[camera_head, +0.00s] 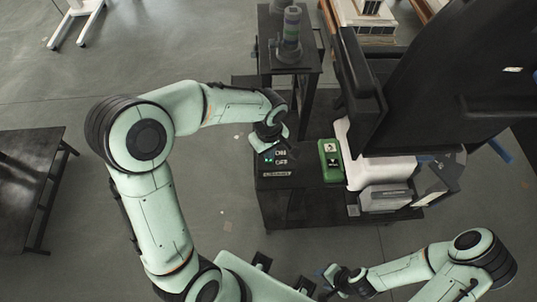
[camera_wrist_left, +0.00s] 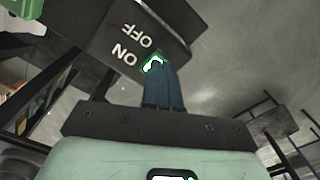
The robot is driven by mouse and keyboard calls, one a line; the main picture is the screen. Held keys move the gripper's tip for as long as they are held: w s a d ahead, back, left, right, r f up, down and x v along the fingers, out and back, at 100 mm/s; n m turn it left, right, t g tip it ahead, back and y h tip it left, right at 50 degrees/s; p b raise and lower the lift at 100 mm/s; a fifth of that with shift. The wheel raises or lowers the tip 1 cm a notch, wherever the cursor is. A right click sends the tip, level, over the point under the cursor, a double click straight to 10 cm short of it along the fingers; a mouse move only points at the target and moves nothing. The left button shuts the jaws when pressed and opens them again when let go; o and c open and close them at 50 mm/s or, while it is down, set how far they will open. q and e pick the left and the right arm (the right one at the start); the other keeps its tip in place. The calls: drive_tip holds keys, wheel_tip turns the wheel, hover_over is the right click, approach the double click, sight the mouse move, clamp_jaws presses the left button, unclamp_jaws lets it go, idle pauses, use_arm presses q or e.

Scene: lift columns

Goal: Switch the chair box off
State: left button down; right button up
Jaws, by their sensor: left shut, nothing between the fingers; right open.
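A black switch box (camera_head: 268,166) with white ON and OFF lettering sits on a dark stand, with a small label plate on its front that is too small to read. I cannot tell from the lettering that it is the chair box. In the left wrist view the box (camera_wrist_left: 178,18) shows upside down, with a green-lit switch (camera_wrist_left: 154,63) beside ON. My left gripper (camera_wrist_left: 157,70) is shut and empty, its fingertips at the lit switch and partly covering it. In the head view the left gripper (camera_head: 262,143) is over the box's left side. My right gripper (camera_head: 330,278) is open, low and away from the box.
A green box (camera_head: 330,161) stands right of the black box. A large black chair-like structure (camera_head: 430,80) with grey-white parts stands further right. A dark stand with a striped column (camera_head: 291,30) is behind. A dark table (camera_head: 30,175) is at left; open floor lies between.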

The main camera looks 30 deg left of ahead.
use_arm(q)
drive_tip(key=shift+f+b, duration=0.7)
drive_tip(key=shift+f, duration=0.25)
use_arm(e)
drive_tip(key=shift+s+f, duration=0.55)
drive_tip(key=shift+f, duration=0.3)
use_arm(q)
drive_tip(key=shift+r, duration=0.1)
drive_tip(key=shift+r+p, duration=1.75)
drive_tip(key=shift+r, duration=1.75)
use_arm(e)
drive_tip(key=w+r, duration=0.1)
drive_tip(key=r, duration=0.1)
drive_tip(key=w+r, duration=0.2)
drive_tip(key=shift+r, duration=0.15)
use_arm(q)
drive_tip(key=shift+f, duration=0.1)
use_arm(e)
drive_tip(key=shift+s, duration=0.1)
